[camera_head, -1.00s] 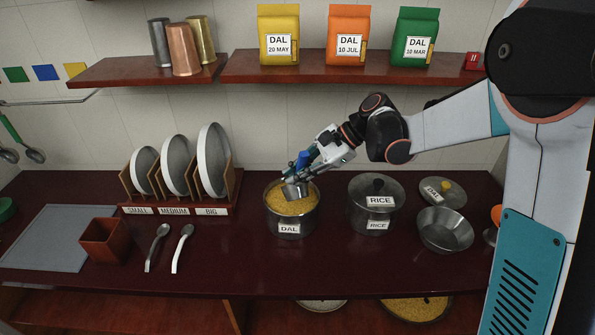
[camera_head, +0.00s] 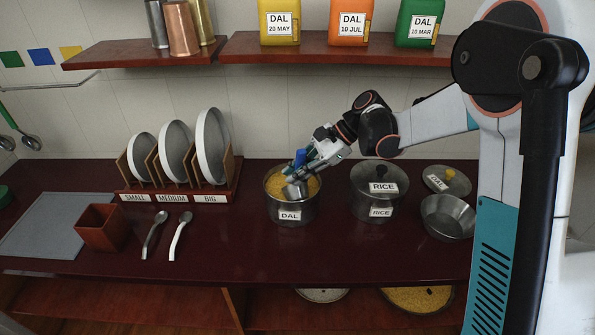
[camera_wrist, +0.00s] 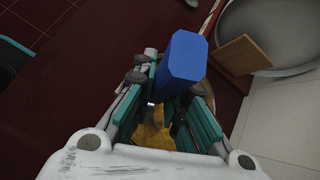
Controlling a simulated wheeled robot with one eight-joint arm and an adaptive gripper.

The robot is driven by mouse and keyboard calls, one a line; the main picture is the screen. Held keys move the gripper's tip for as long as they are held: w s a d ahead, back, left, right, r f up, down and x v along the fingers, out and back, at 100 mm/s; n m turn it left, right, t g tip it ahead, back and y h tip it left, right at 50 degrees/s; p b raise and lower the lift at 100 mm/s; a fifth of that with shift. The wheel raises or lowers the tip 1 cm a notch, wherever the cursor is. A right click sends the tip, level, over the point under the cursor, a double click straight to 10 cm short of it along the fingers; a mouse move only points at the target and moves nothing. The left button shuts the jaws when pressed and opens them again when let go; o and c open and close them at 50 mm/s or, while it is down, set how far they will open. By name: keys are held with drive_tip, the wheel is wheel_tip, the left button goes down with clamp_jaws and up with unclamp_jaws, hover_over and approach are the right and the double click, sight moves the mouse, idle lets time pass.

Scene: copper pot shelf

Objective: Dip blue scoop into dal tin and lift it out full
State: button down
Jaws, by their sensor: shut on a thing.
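The blue-handled scoop (camera_head: 299,158) is held in my gripper (camera_head: 309,164), whose fingers are shut on its handle. In the wrist view the blue handle (camera_wrist: 184,64) stands between the fingers of my gripper (camera_wrist: 165,92). The scoop's metal cup (camera_head: 295,189) is tilted down inside the dal tin (camera_head: 291,212), at the level of the yellow dal (camera_head: 311,187). How deep the cup sits, and whether it holds dal, I cannot tell. In the wrist view yellow dal (camera_wrist: 152,136) shows below the fingers.
The lidded rice pot (camera_head: 376,199) stands just right of the tin. A metal bowl (camera_head: 447,217) and the dal lid (camera_head: 447,180) lie further right. The plate rack (camera_head: 178,195) is to the left. Two spoons (camera_head: 180,235) lie front left. The counter before the tin is clear.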

drive_tip(key=shift+w+f+b, duration=0.1)
drive_tip(key=shift+f+b, duration=0.2)
drive_tip(key=shift+f, duration=0.35)
drive_tip(key=shift+w+a+f+n+t+y+b, duration=0.1)
drive_tip(key=shift+w+f+n+t+y+b, duration=0.15)
drive_tip(key=shift+f+t+b, duration=0.3)
drive_tip(key=shift+w+a+f+n+t+y+b, duration=0.1)
drive_tip(key=shift+f+n+t+y+b, duration=0.2)
drive_tip(key=shift+f+t+b, duration=0.25)
drive_tip(key=n+t+b, duration=0.1)
drive_tip(key=f+t+y+b, duration=0.1)
drive_tip(key=b, duration=0.1)
drive_tip(key=shift+f+n+t, duration=0.25)
drive_tip(key=shift+n+t, duration=0.05)
drive_tip(key=shift+n, duration=0.05)
drive_tip(key=n+t+y+b, duration=0.1)
drive_tip(key=s+r+t+b, duration=0.1)
drive_tip(key=shift+d+r+n+y+b, duration=0.1)
drive_tip(key=shift+d+n+y+b, duration=0.2)
drive_tip(key=shift+n+y, duration=0.1)
drive_tip(key=shift+s+r+p, duration=0.25)
drive_tip(key=shift+r+p, duration=0.5)
drive_tip(key=shift+r, duration=0.55)
drive_tip(key=shift+s+r+p, duration=0.25)
drive_tip(key=shift+r+p, duration=0.45)
drive_tip(key=shift+r, duration=0.55)
drive_tip(key=shift+r, duration=0.15)
